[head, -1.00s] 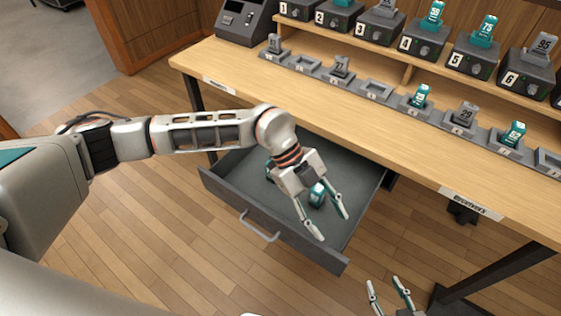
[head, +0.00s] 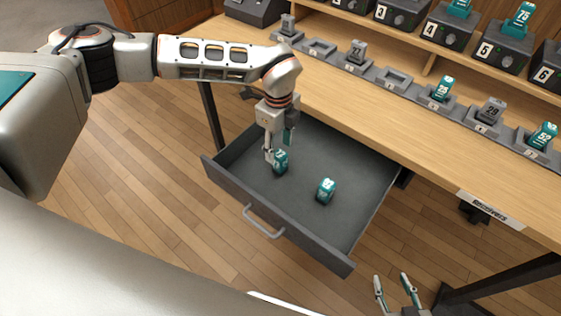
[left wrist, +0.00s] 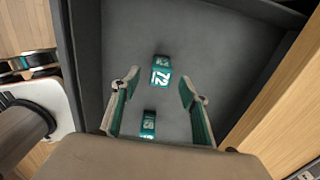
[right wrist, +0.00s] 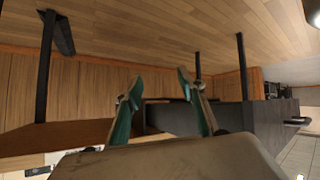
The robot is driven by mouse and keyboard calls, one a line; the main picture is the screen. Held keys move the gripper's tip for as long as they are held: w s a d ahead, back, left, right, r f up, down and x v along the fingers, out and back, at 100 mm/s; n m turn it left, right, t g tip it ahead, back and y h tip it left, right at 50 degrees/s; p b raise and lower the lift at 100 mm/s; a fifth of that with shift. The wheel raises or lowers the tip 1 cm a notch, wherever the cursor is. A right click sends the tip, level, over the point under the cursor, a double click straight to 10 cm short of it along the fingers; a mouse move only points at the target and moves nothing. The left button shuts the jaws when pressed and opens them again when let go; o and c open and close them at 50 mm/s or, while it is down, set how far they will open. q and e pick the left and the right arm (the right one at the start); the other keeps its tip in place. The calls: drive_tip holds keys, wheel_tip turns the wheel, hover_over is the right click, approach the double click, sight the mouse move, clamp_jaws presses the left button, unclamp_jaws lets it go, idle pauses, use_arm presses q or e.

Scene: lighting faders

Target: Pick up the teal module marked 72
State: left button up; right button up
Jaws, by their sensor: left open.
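The teal module marked 72 (left wrist: 160,76) stands on the drawer floor. In the left wrist view it shows between and just beyond my left fingertips (left wrist: 159,88). In the head view this module (head: 281,162) is at the left of the drawer, partly covered by a finger. My left gripper (head: 279,150) points down at it, open and empty, with its fingers apart. My right gripper (head: 392,280) is open and empty at the bottom of the head view; its parted fingers (right wrist: 157,88) also show in the right wrist view.
A second teal module (head: 326,190) stands in the drawer, to the right of the first. The open grey drawer (head: 225,190) has raised walls and hangs below the wooden desk (head: 400,140). Modules stand in a tray row on the desk.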

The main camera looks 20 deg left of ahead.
sight(280, 154)
use_arm(q)
drive_tip(key=f, duration=0.3)
drive_tip(key=shift+d+f+b, duration=0.2)
drive_tip(key=shift+f+b, duration=0.1)
drive_tip(key=shift+f, duration=0.1)
drive_tip(key=shift+r, duration=0.1)
drive_tip(key=c, duration=1.2)
